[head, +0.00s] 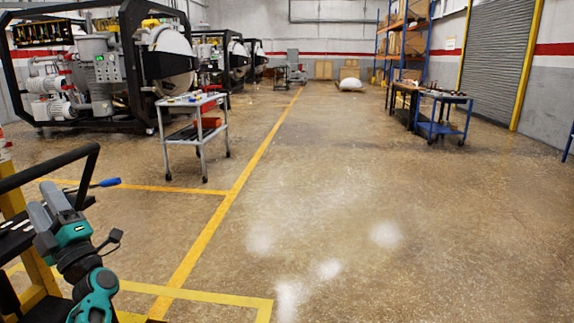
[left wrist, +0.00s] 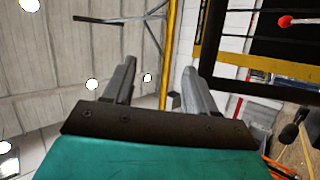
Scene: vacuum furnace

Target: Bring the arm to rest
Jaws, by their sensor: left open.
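My left gripper (head: 46,200) is at the lower left of the head view, on its teal and dark arm. It is beside a dark cart frame with a black handle bar (head: 60,165). In the left wrist view the two grey fingers of the left gripper (left wrist: 159,72) stand apart with nothing between them. Whether the gripper touches the cart cannot be told. My right gripper is in neither view.
A blue-handled tool (head: 106,183) shows near the gripper. A grey wheeled cart (head: 195,104) stands beyond, before a furnace (head: 105,68). A blue cart (head: 441,127) stands at the right. The middle floor (head: 345,190) is clear.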

